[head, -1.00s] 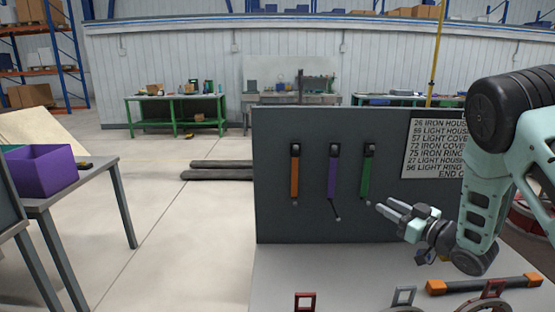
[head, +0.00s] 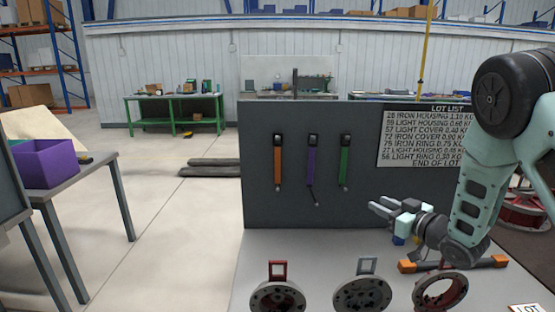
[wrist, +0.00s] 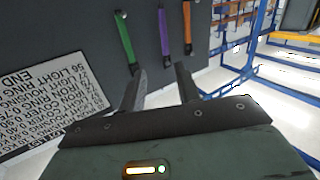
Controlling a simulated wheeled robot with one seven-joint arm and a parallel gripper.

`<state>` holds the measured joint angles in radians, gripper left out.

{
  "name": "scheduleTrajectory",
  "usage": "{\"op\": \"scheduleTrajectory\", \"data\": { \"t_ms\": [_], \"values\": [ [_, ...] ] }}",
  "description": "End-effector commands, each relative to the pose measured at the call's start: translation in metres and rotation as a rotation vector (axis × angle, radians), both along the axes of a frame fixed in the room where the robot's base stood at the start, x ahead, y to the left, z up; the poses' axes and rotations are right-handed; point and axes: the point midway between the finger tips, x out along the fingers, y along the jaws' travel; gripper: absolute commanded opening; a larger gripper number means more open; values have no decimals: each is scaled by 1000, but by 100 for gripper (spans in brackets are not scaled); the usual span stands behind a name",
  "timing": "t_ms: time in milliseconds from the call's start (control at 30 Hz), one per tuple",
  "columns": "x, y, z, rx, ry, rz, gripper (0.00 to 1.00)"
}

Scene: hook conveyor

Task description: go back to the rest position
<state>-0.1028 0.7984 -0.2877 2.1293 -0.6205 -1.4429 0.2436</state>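My gripper (head: 384,208) is at the right in the head view, in front of the grey upright panel and above the grey table. Its two fingers point left and stand apart with nothing between them. The wrist view also shows my gripper (wrist: 160,88) with its fingers spread and empty. An orange lever (head: 278,163), a purple lever (head: 312,162) and a green lever (head: 345,162) are on the panel (head: 262,210), left of my gripper. They show upside down in the wrist view.
Three round parts with square loops lie along the table's front: one (head: 277,296), another (head: 362,293) and a red-lined ring (head: 440,290). An orange-ended bar (head: 452,265) lies below my arm. A lot list (head: 430,135) hangs on the panel. A purple bin (head: 45,163) stands far left.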

Motion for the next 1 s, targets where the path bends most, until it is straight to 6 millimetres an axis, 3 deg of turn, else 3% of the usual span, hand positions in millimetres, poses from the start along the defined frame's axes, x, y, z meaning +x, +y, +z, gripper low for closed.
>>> {"op": "scheduleTrajectory", "data": {
  "t_ms": [267, 467, 667, 833, 1000],
  "values": [
    [-5, 32, -8, -54, 131, -64, 33],
    [-34, 71, -19, -124, 319, -108, 33],
    [-111, 120, -38, -249, 602, -101, 33],
    [-207, 148, -54, -396, 846, -43, 33],
    [-313, 153, -65, -571, 1071, 32, 33]
  ]
}}
